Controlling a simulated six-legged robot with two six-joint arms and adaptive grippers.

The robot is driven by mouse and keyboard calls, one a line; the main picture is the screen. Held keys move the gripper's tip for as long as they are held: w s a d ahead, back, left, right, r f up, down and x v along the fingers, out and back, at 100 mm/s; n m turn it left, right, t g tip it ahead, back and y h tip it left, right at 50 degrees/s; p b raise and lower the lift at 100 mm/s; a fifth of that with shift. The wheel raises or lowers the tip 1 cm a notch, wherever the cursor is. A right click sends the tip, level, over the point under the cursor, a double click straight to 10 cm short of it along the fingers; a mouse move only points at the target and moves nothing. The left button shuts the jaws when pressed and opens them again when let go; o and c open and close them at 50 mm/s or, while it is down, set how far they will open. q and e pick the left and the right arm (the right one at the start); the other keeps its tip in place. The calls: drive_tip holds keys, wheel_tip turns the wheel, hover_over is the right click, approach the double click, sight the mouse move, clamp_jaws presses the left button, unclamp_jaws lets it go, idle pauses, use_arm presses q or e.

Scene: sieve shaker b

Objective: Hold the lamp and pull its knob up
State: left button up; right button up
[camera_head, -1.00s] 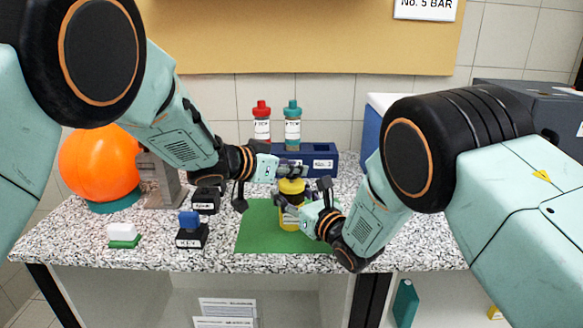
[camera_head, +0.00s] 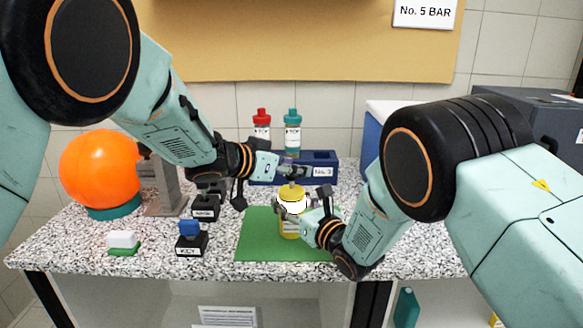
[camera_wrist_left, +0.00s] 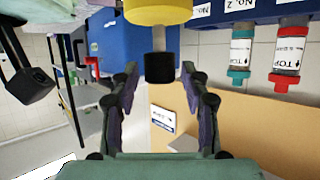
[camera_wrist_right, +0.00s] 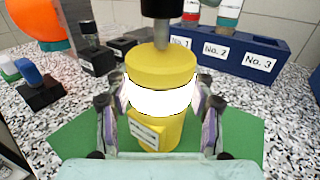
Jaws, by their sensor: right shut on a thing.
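The lamp (camera_head: 290,226) is a yellow cylinder standing upright on a green mat (camera_head: 256,235). Its middle band (camera_wrist_right: 160,97) shines bright white. A metal stem (camera_wrist_right: 162,34) with a black knob (camera_wrist_left: 159,68) stands out from its top, with a length of stem exposed. My right gripper (camera_head: 293,207), also in the right wrist view (camera_wrist_right: 160,90), is shut on the lamp's body around the band. My left gripper (camera_head: 300,171) is above the lamp. In the left wrist view its fingers (camera_wrist_left: 159,72) are apart, with the knob between the tips and gaps on both sides.
A blue rack (camera_head: 265,170) with a red-capped bottle (camera_head: 262,128) and a teal-capped bottle (camera_head: 293,130) stands behind. An orange ball (camera_head: 98,168), a blue-topped block (camera_head: 191,238) and a white-and-green block (camera_head: 123,242) stand left. The mat's left side is clear.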

use_arm(q)
drive_tip(key=shift+a, duration=0.1)
use_arm(e)
drive_tip(key=shift+f, duration=0.1)
use_arm(q)
drive_tip(key=v, duration=1.2)
use_arm(e)
drive_tip(key=o, duration=1.6)
drive_tip(key=shift+c, duration=0.2)
drive_tip(key=shift+s+d, duration=0.1)
drive_tip(key=v, duration=1.1)
drive_tip(key=shift+s+d, duration=0.25)
drive_tip(key=shift+s, duration=0.05)
